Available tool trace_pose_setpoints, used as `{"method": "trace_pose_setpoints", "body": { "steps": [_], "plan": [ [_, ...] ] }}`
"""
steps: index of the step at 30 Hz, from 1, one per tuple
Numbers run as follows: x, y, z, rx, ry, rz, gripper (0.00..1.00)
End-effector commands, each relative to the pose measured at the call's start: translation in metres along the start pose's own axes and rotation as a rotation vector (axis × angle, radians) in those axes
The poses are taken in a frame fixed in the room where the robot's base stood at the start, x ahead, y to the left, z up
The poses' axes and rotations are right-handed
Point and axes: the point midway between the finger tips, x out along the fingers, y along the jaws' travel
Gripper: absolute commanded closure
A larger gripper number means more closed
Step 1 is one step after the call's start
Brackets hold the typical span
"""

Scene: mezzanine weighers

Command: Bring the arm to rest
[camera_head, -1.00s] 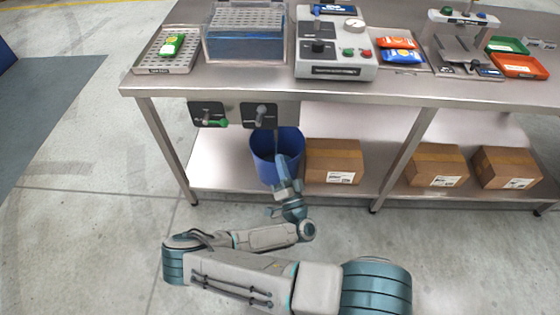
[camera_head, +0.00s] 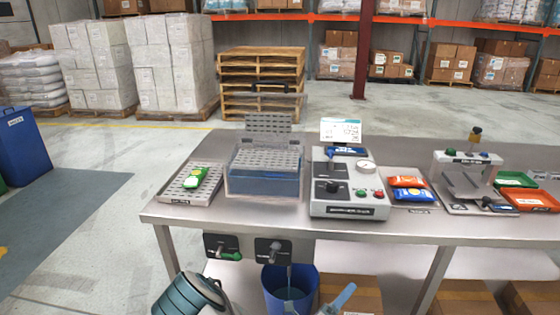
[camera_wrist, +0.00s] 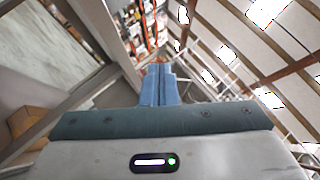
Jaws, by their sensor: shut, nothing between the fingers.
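My gripper (camera_wrist: 158,85) shows in the wrist view with its two blue fingers together and nothing between them. It points towards shelving and roof beams and touches nothing that I can see. In the head view, a teal joint of my arm (camera_head: 188,296) is at the bottom edge, in front of the bench. Most of the arm is below the picture.
A steel bench (camera_head: 400,228) spans the view, bearing a water tank (camera_head: 262,186), a grey tester (camera_head: 345,200) and a perforated tray (camera_head: 188,196) with a green packet. Below are a blue bucket (camera_head: 272,283) and cartons. Open floor (camera_head: 105,235) lies left.

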Motion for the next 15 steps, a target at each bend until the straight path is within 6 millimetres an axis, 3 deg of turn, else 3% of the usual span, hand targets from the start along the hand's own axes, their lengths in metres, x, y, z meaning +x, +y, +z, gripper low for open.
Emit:
{"method": "trace_pose_setpoints", "body": {
  "steps": [6,15],
  "plan": [
    [0.020,-0.035,-0.042,0.219,0.407,-0.029,1.00],
    [0.017,-0.076,-0.086,0.538,0.927,-0.144,1.00]
  ]
}}
